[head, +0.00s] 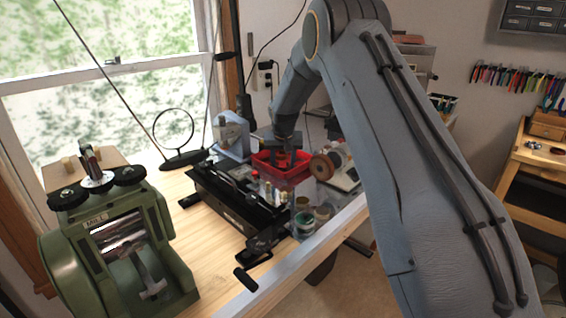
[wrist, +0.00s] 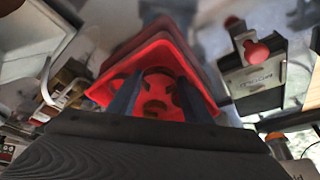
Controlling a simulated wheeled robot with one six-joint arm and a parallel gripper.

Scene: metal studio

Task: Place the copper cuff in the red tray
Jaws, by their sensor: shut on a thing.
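The red tray (head: 270,169) stands at the back of the bench in the head view. It fills the middle of the wrist view (wrist: 160,48). My gripper (head: 283,153) points down over the tray, with its fingertips at or inside the rim. In the wrist view, my gripper (wrist: 157,92) has its two fingers on either side of a round reddish-copper thing, which looks like the copper cuff (wrist: 158,76), and is shut on it. The fingers hide part of the cuff. I cannot tell whether the cuff touches the tray floor.
A wooden spool (head: 322,166) and small jars (head: 304,222) are close on the right and front. A green rolling mill (head: 120,240) occupies the front left.

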